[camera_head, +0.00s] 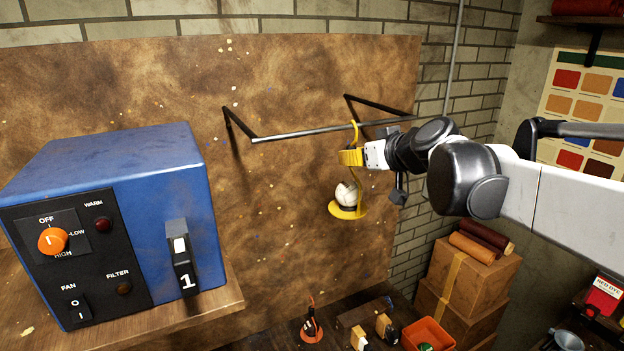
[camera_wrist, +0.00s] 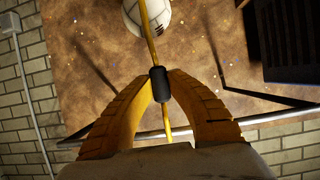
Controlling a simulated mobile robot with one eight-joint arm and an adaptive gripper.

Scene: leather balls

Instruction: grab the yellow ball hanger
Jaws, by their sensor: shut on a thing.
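In the wrist view the hanger's yellow rod (camera_wrist: 149,38) runs down to a black grip sleeve (camera_wrist: 159,84), and the white ball (camera_wrist: 147,14) shows at the top edge. My gripper (camera_head: 350,157) has yellow fingers, which close around the black sleeve in the wrist view (camera_wrist: 160,88). The hook's contact with the rail is small in the head view.
A blue control box (camera_head: 120,190) stands on a wooden shelf at the left. Below are an orange hanger (camera_head: 312,328), an orange bin (camera_head: 428,334) and stacked cardboard boxes (camera_head: 470,275). The brown board lies behind the rail. Space between the box and the hanger is open.

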